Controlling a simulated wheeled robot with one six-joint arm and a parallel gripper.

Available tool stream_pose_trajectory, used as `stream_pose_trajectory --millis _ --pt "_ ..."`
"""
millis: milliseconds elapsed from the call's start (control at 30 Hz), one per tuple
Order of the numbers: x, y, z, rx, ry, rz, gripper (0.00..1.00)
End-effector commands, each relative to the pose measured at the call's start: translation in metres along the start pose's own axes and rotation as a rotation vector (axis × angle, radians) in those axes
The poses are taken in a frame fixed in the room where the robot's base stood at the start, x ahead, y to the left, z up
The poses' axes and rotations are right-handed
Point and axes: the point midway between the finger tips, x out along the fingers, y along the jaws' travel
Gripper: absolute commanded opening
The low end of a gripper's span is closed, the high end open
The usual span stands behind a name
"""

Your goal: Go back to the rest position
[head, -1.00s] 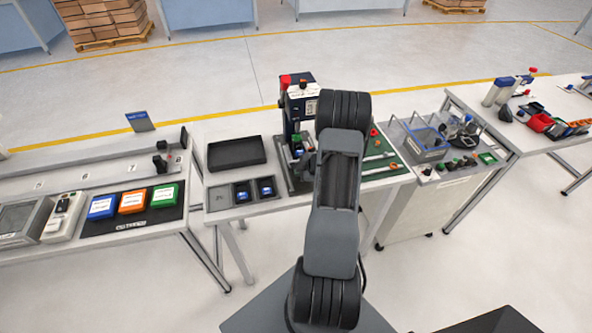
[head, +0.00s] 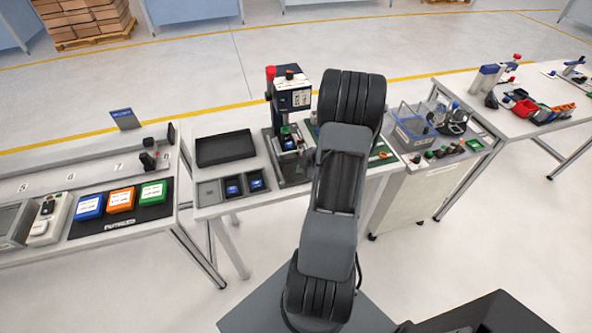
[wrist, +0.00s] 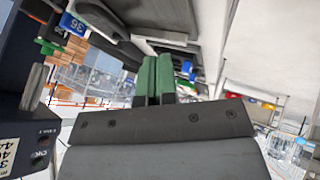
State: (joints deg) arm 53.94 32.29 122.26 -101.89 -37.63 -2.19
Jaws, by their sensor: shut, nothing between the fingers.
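My gripper (wrist: 155,78) shows in the wrist view with its two green fingers together and nothing between them. In the head view my dark arm stands upright in the middle, and the gripper itself is hidden behind it. The arm is in front of the middle workbench (head: 208,180). In the wrist view the surroundings appear tilted.
A press-like machine (head: 290,100) stands on the middle bench, left of my arm. A black tray (head: 225,148) lies left of it. Blue, orange (head: 121,200) and green boxes sit on the left bench. A cart with a clear bin (head: 412,130) stands right. Floor behind is open.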

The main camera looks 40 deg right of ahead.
Motion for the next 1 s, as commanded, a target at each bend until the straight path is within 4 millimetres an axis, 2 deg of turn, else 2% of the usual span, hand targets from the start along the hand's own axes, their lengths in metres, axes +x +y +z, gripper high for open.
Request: stream_pose_trajectory --millis 100,233,533,633,767,867,933,1000 --pt "-0.018 0.0 0.0 0.0 -0.001 0.001 0.0" --pt "-0.029 0.0 0.0 0.001 -0.001 0.0 0.0" --pt "-0.036 -0.001 0.0 0.001 -0.001 -0.002 0.0" --pt "-0.036 0.0 0.007 0.005 -0.038 0.003 0.0" --pt "-0.039 0.006 0.036 0.12 -0.202 0.072 0.0" --pt "-0.059 0.011 0.065 0.316 -0.418 0.174 0.0" --pt "-0.08 0.017 0.066 0.455 -0.561 0.249 0.0" --pt "-0.101 0.018 0.052 0.594 -0.675 0.307 0.0"
